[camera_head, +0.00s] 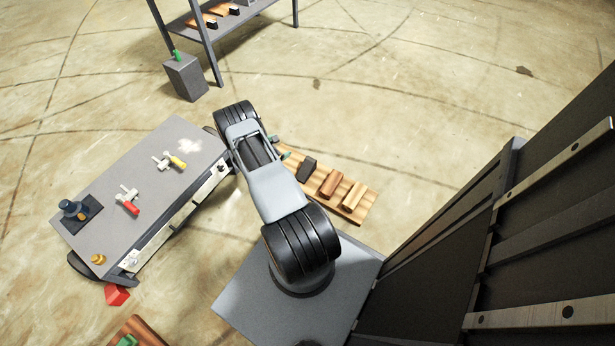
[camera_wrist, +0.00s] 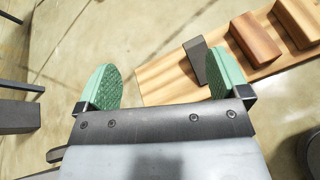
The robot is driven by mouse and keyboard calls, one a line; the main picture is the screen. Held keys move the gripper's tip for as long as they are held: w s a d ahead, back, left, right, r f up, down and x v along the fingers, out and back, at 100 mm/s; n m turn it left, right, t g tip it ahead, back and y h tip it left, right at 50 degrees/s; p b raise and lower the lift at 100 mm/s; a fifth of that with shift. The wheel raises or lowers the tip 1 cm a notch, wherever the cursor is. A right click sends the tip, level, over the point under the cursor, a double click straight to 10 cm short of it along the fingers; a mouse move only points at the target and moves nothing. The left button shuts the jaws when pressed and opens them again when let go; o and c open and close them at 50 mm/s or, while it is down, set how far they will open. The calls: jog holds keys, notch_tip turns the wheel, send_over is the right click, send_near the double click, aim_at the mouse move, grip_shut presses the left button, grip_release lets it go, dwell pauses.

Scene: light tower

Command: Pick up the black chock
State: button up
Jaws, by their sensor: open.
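The black chock (camera_head: 307,168) is a dark block at the left end of a wooden board (camera_head: 368,210) on the floor. In the wrist view the chock (camera_wrist: 192,58) lies beyond and between the fingertips, closer to the right finger, which partly overlaps it. My gripper (camera_wrist: 166,82) has green pads spread wide with nothing between them. In the head view my gripper (camera_head: 279,147) is mostly hidden behind my arm, just left of the chock.
Two brown wooden chocks (camera_head: 329,184) (camera_head: 354,195) stand on the board, right of the black one. A grey workbench (camera_head: 120,165) with tools is at left. A grey box (camera_head: 184,76) stands by a rack (camera_head: 211,50) at the back. Open floor lies beyond the board.

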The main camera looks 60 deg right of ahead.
aim_at(307, 166)
jog(key=s+f+n+t+b, duration=0.1)
jog(key=s+f+n+b, duration=0.15)
jog(key=f, duration=0.65)
jog(key=s+f+n+t+b, duration=0.1)
jog(key=s+f+n, duration=0.15)
jog(key=f, duration=0.65)
jog(key=shift+m, duration=0.3)
jog(key=b+x, duration=0.1)
jog(key=x, duration=0.1)
jog(key=s+b+x, duration=0.1)
jog(key=x, duration=0.2)
jog(key=f+b+x, duration=0.1)
jog(key=b+x, duration=0.1)
jog(key=shift+s+f, duration=0.15)
jog(key=shift+s, duration=0.05)
jog(key=shift+d+f, duration=0.1)
jog(key=shift+d, duration=0.35)
jog(key=b+x, duration=0.3)
jog(key=x, duration=0.1)
jog(key=shift+d+f+b, duration=0.15)
jog(key=shift+d+b, duration=0.15)
jog(key=shift+d, duration=0.3)
jog(key=shift+c, duration=0.4)
jog(key=c, duration=1.2)
